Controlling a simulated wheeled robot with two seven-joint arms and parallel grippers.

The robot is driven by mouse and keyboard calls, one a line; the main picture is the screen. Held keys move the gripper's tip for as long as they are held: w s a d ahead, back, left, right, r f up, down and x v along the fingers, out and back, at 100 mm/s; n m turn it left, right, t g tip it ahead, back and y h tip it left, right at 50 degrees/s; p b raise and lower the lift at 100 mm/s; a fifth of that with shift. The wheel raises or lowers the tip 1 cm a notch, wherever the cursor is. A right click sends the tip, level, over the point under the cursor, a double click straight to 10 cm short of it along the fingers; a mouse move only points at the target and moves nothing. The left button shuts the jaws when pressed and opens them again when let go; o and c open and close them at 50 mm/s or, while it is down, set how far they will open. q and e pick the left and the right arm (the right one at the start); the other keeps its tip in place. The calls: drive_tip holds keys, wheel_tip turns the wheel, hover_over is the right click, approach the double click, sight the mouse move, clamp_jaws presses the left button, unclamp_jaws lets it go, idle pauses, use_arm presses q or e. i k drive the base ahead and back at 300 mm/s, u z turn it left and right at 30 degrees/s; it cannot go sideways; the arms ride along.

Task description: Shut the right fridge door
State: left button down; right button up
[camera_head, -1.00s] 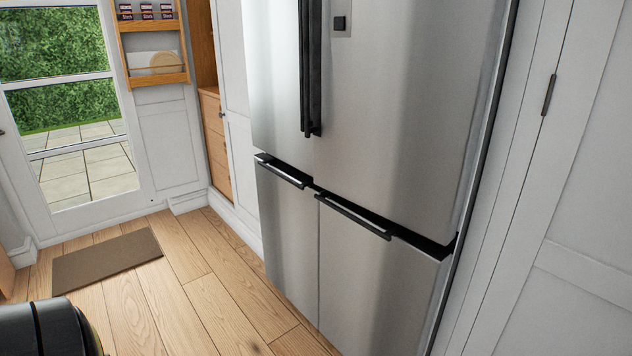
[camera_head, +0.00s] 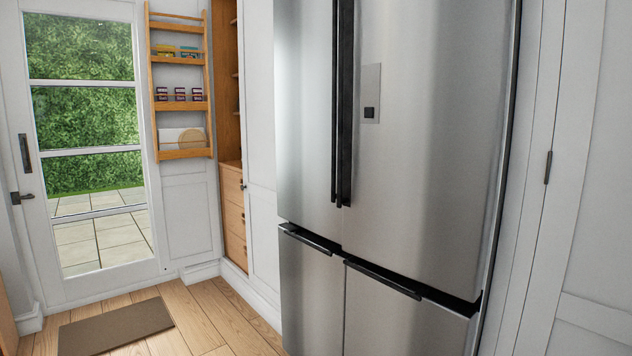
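The right fridge door (camera_head: 430,150) is a tall steel panel with a small dark dispenser square on it. Below are two lower steel fronts with black bar handles (camera_head: 385,280). Neither of my grippers is in the view.
A glass door (camera_head: 85,110) stands at the far left, with a brown mat (camera_head: 115,328) on the wood floor. A wooden rack (camera_head: 180,102) hangs on a white panel. A white cabinet panel (camera_head: 575,180) borders the fridge's right side. Floor left of the fridge is clear.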

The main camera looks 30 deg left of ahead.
sight(417, 180)
drive_tip(key=u, duration=0.55)
drive_tip(key=i, duration=0.85)
drive_tip(key=u, duration=0.25)
